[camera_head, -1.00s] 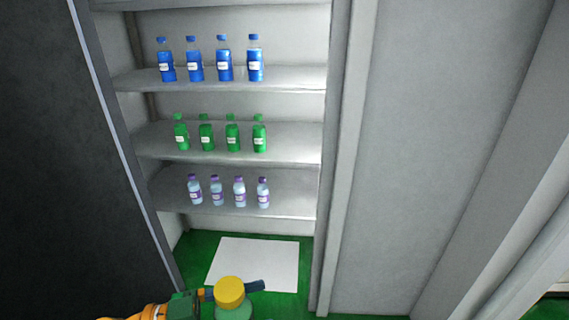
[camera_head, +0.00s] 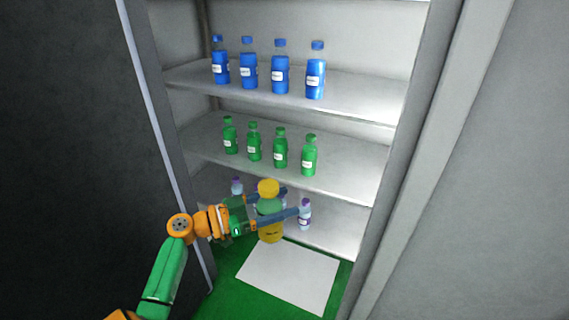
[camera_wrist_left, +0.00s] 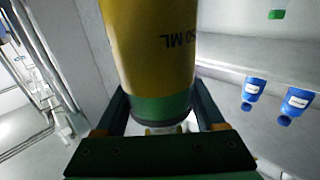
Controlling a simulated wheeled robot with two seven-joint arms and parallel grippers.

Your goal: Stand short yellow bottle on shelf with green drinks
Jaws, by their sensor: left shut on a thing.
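My left gripper (camera_head: 294,202) is shut on the yellow bottle (camera_head: 270,233), which has a yellow cap and a green band. It holds the bottle upright in front of the lowest shelf, below the level of the green drinks. In the left wrist view the yellow bottle (camera_wrist_left: 150,45) sits between the two fingers (camera_wrist_left: 160,112). Several green drinks, one of them a green bottle (camera_head: 309,156), stand in a row on the middle shelf (camera_head: 348,178). My right gripper is not in view.
Blue bottles (camera_head: 315,72) stand on the upper shelf (camera_head: 370,98). Purple-capped bottles (camera_head: 305,214) stand on the lowest shelf, partly hidden by my gripper and the bottle. A white sheet (camera_head: 290,275) lies on the green floor.

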